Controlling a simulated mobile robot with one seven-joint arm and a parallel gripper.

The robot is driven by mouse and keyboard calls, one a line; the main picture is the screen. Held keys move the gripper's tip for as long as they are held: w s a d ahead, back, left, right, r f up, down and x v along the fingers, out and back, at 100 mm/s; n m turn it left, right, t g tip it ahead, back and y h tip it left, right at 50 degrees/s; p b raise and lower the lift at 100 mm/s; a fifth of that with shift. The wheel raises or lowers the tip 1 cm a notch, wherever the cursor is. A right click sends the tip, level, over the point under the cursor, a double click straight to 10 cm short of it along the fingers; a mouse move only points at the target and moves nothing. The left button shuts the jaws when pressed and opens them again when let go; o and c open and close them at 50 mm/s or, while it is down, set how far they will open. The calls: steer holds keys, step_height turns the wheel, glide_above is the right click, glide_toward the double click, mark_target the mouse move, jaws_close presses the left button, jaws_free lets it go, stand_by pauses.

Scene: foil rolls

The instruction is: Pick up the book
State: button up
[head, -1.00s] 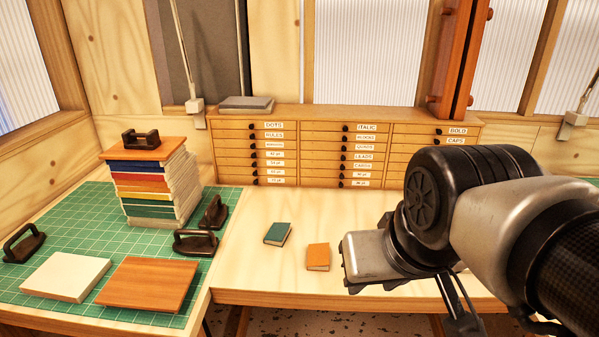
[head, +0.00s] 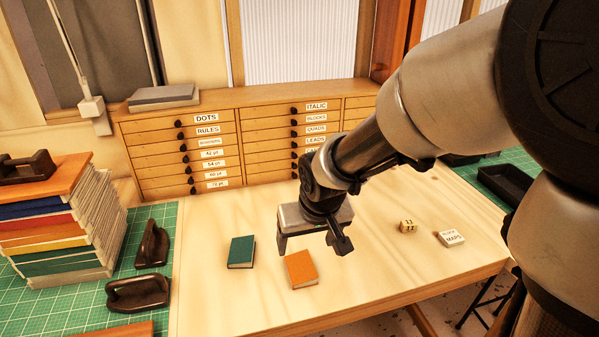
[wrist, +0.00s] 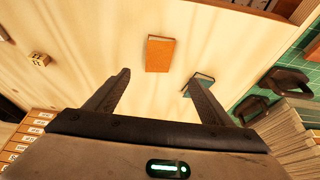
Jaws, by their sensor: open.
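Two small books lie flat on the pale wooden tabletop. One is orange (head: 301,269) and one is dark green (head: 241,252), just left of it in the head view. My gripper (head: 312,248) is open and empty above the table, close over and behind the orange book. In the wrist view the orange book (wrist: 160,54) lies ahead of the gap between my fingers (wrist: 160,95), apart from them. The green book (wrist: 199,82) is partly hidden behind the right finger there.
A cutting mat (head: 80,305) at left holds a tall stack of books (head: 60,225) and dark handled weights (head: 139,292). A small die (head: 408,226) and a white labelled box (head: 451,238) lie to the right. A drawer cabinet (head: 270,167) stands behind.

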steer(key=b, duration=0.2)
glide_toward(301, 268)
steer(key=x, duration=0.2)
steer(key=shift+w+a+f, duration=0.1)
steer(key=shift+w+f, duration=0.1)
steer(key=shift+b+x, duration=0.55)
steer(key=shift+x, duration=2.15)
steer(key=shift+s+f, duration=0.15)
steer(key=c, duration=1.2)
